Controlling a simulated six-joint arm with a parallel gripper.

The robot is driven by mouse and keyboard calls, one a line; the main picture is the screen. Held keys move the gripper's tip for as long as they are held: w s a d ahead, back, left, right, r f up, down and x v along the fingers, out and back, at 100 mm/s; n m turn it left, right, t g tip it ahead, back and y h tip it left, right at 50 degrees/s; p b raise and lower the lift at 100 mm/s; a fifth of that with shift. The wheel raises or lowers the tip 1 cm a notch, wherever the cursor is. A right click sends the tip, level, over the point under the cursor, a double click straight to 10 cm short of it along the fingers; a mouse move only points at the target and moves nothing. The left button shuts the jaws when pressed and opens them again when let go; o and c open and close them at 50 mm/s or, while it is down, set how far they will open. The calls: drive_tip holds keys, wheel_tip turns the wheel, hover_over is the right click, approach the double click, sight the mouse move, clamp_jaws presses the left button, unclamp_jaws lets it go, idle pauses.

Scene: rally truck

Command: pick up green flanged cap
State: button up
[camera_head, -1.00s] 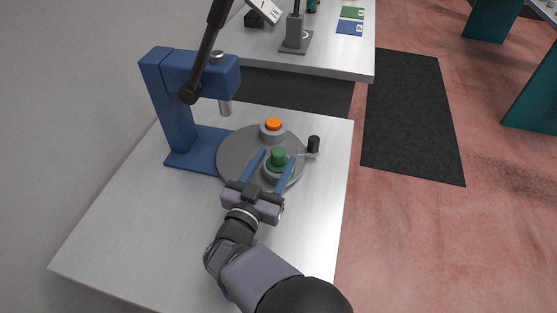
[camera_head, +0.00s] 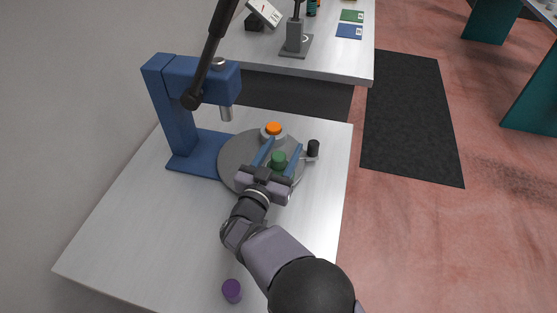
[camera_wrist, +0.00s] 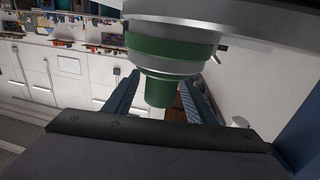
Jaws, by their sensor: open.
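The green flanged cap (camera_head: 279,159) sits on the round grey turntable (camera_head: 234,163) of the blue press. My gripper (camera_head: 279,149) is open, with one blue finger on each side of the cap. In the wrist view the cap (camera_wrist: 160,92) shows upside down, between the fingers (camera_wrist: 158,98), with a wider green and grey flange (camera_wrist: 168,48) beneath it on the disc. I cannot tell whether the fingers touch it.
An orange cap (camera_head: 273,129) sits on the turntable behind the green one. A black-knobbed handle (camera_head: 313,149) is at the disc's right edge. The blue press (camera_head: 177,105) stands at left. A purple cylinder (camera_head: 232,291) stands near the table's front. The table's left side is clear.

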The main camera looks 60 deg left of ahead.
drive_tip(key=shift+w+a, duration=0.3)
drive_tip(key=shift+w, duration=0.1)
clamp_jaws()
wheel_tip(320, 180, up, 10)
drive_tip(key=shift+b, duration=0.35)
idle(0.3)
